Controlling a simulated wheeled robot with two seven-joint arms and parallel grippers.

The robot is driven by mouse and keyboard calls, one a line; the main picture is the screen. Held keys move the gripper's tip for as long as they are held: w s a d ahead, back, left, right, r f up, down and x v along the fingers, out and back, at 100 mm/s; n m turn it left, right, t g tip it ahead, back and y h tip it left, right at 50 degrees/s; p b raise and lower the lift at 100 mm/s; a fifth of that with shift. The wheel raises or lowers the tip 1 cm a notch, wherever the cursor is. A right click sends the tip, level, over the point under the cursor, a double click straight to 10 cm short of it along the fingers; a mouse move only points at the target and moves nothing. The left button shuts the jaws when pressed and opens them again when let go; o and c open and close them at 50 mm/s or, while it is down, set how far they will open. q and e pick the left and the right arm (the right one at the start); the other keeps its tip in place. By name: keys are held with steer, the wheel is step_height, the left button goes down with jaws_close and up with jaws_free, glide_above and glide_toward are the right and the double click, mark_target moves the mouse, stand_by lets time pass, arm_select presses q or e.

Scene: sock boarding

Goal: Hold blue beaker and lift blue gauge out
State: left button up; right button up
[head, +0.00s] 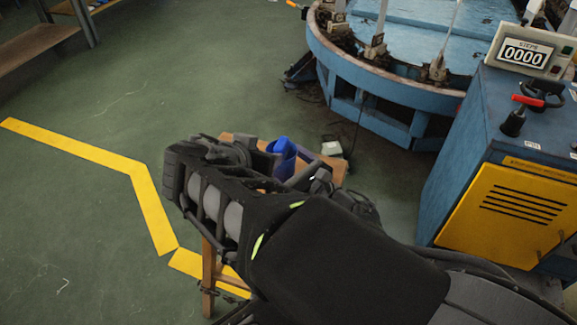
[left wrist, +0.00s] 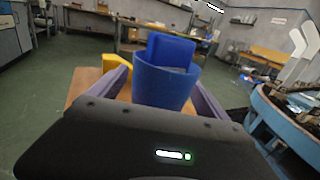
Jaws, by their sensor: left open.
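The blue beaker (left wrist: 163,88) stands on a small wooden stool (left wrist: 84,82). The blue gauge (left wrist: 172,48) stands inside it and rises above the rim; its lower part is hidden by the beaker wall. My left gripper (left wrist: 160,80) is open, with one finger on each side of the beaker; I cannot tell whether they touch it. In the head view the beaker (head: 285,166) is partly hidden behind my left gripper (head: 291,163) and arm. My right gripper is not in view.
A yellow object (left wrist: 116,62) is on the stool beside the beaker. A round blue machine (head: 385,98) and a blue-and-yellow cabinet (head: 507,210) reading 0000 stand to the right. A bench (head: 35,45) is far left. Green floor is clear at left.

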arm_select(q)
steer(key=shift+w+a, duration=0.5)
steer(key=shift+w, duration=0.05)
steer(key=shift+c, duration=0.6)
